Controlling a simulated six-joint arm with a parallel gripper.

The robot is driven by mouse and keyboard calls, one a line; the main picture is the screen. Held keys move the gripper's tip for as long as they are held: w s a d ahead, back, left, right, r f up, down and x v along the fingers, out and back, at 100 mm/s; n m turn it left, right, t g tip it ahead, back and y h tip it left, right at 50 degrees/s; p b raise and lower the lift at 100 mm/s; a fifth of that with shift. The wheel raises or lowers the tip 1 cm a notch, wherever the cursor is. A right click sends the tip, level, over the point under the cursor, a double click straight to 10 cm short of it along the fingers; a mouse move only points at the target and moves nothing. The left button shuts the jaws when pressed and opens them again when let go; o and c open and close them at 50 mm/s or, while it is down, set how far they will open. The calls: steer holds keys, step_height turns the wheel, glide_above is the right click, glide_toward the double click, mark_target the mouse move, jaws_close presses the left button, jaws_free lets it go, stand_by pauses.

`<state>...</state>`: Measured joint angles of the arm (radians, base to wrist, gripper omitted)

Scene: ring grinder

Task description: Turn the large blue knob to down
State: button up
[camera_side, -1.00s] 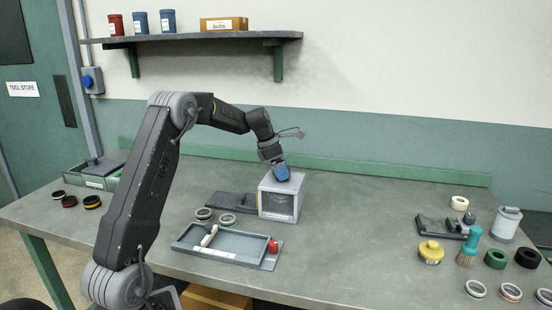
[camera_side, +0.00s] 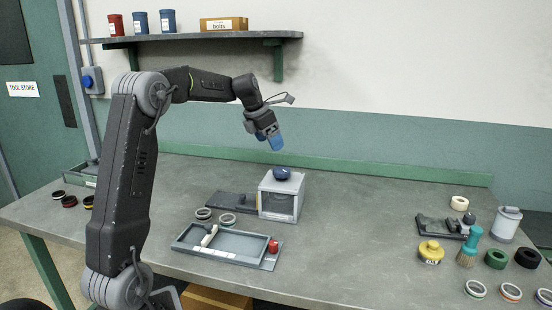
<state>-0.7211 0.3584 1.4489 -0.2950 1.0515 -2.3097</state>
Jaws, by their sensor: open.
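The large blue knob (camera_side: 282,173) sits on top of the grey box-shaped grinder (camera_side: 279,205), in the middle of the bench. The knob is small in the picture and I cannot tell which way it points. My gripper (camera_side: 274,143), with blue fingers, is open and empty above the knob and slightly to its left. A clear gap separates the fingertips from the knob.
A grey tray (camera_side: 183,246) with a light-coloured piece in it lies in front of the grinder, with a red knob (camera_side: 273,246) at its right end. Two rings (camera_side: 204,214) lie left of the grinder. A yellow pot (camera_side: 431,252), a brush (camera_side: 468,246) and several rings stand at the right. The bench between is clear.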

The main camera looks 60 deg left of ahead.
steer(key=s+d+r+m, duration=0.2)
steer(key=s+d+m, duration=0.3)
steer(key=d+m, duration=0.4)
steer(key=s+d+r+m, duration=0.2)
steer(key=s+d+m, duration=0.3)
steer(key=d+m, duration=0.5)
steer(key=shift+d, duration=1.45)
steer(key=shift+s, duration=0.1)
steer(key=n+g+h, duration=0.1)
steer(key=n+h, duration=0.2)
steer(key=n, duration=0.8)
glide_above(282, 169)
steer(key=s+a, duration=0.4)
steer(key=f, duration=0.2)
steer(key=x, duration=1.3)
steer(key=shift+s+d+f, duration=0.15)
steer(key=shift+d+f, duration=0.05)
steer(key=shift+d, duration=0.1)
